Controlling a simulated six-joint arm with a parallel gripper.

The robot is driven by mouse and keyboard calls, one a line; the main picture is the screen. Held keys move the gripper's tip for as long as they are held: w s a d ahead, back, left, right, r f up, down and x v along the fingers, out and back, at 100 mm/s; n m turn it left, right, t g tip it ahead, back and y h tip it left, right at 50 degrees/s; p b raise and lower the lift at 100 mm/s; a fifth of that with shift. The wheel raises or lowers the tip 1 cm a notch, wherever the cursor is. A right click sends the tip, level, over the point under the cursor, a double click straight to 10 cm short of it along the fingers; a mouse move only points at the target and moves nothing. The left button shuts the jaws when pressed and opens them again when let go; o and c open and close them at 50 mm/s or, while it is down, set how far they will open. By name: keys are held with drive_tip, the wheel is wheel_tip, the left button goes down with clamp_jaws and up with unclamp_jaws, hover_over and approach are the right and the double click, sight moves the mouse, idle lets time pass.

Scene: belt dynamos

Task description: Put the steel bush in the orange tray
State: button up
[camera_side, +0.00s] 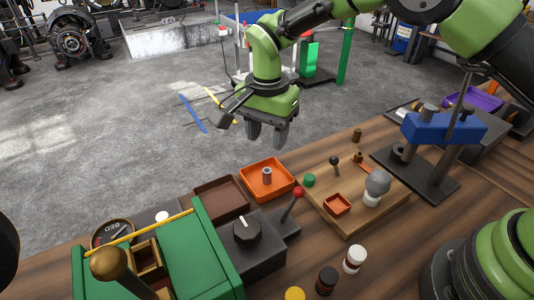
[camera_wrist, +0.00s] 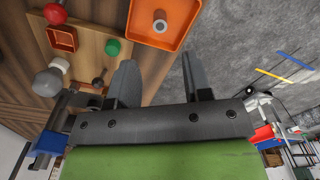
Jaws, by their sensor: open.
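The orange tray (camera_side: 252,190) sits at the table's far edge, left of the wooden board; it also shows at the top of the wrist view (camera_wrist: 189,9). A small greyish hollow cylinder, which looks like the steel bush (camera_side: 267,175), stands upright inside the tray; the wrist view shows it too (camera_wrist: 160,24). My gripper (camera_side: 266,143) is open and empty, fingers pointing down. It hangs above and apart from the tray and the bush. In the wrist view its two fingers (camera_wrist: 158,72) stand apart with nothing between them.
A brown tray (camera_side: 221,198) lies left of the orange one. A red-knobbed lever (camera_side: 298,193) stands close on its right. The wooden board (camera_side: 352,213) holds a green cap, a small orange box and a grey-topped knob. A blue press (camera_side: 443,129) stands at right.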

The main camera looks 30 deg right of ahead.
drive_tip(key=shift+r, duration=1.25)
drive_tip(key=s+d+r+n+t+y, duration=0.15)
drive_tip(key=s+d+r, duration=0.25)
drive_tip(key=r, duration=0.4)
drive_tip(key=s+d+r+n+t, duration=0.2)
drive_tip(key=s+d+r, duration=0.15)
drive_tip(key=r, duration=0.45)
drive_tip(key=s+d+n+t, duration=0.2)
drive_tip(key=s, duration=0.6)
drive_tip(key=s+d+r+n+t, duration=0.1)
drive_tip(key=s+d+n, duration=0.1)
drive_tip(key=s, duration=0.7)
drive_tip(key=shift+d+r+t, duration=0.25)
drive_tip(key=shift+d+t, duration=0.1)
drive_tip(key=shift+n+y, duration=0.25)
